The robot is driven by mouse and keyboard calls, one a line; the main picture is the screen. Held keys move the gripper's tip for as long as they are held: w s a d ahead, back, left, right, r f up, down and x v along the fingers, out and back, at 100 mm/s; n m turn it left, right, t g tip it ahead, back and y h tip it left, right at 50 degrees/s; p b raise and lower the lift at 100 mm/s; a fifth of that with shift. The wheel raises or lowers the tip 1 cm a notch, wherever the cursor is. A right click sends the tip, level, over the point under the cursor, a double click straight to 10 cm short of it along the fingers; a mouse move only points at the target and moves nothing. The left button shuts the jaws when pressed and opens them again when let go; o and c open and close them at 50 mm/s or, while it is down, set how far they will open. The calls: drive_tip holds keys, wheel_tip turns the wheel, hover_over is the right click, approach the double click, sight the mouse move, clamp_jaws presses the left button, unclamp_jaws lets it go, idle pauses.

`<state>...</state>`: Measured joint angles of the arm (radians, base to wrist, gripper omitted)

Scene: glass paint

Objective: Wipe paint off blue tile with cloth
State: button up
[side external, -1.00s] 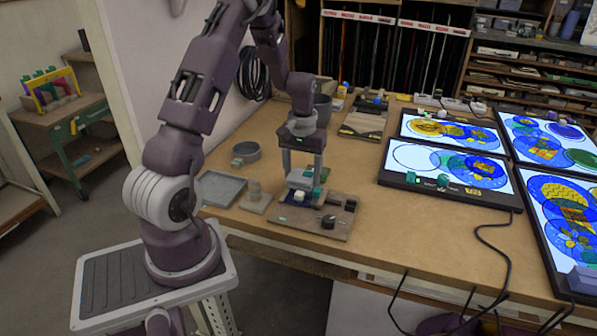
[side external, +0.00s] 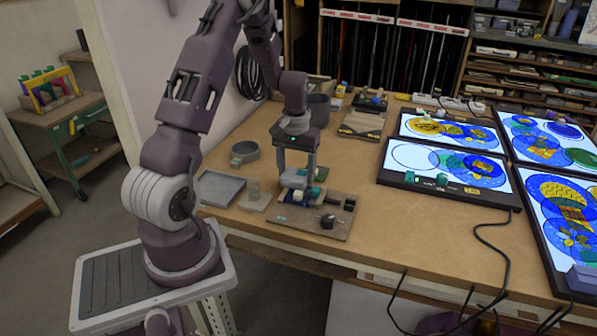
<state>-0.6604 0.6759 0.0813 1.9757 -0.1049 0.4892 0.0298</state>
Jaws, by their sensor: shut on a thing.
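A teal-green piece (side external: 320,174) shows just right of the fingers. I cannot make out the blue tile or any paint on it clearly; it may be hidden under the gripper.
Dark knobs (side external: 328,221) stand on the board's right part. A grey tray (side external: 220,187), a small stand (side external: 254,197) and a round pan (side external: 244,153) lie to the left. Lit panels (side external: 449,172) with coloured glass stand at right. The bench between is clear.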

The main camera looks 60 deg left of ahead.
drive_tip(key=shift+w+d+f, duration=0.1)
drive_tip(key=shift+w+d, duration=0.35)
drive_tip(key=shift+r, duration=2.55)
drive_tip(key=shift+f, duration=0.1)
drive_tip(key=shift+s+a+f, duration=0.2)
drive_tip(key=shift+f, duration=0.45)
drive_tip(key=shift+s+a+f, duration=0.15)
drive_tip(key=shift+f, duration=0.45)
drive_tip(key=shift+s+a+f, duration=0.2)
drive_tip(key=shift+f, duration=0.45)
drive_tip(key=shift+f, duration=0.15)
drive_tip(key=shift+f, duration=0.1)
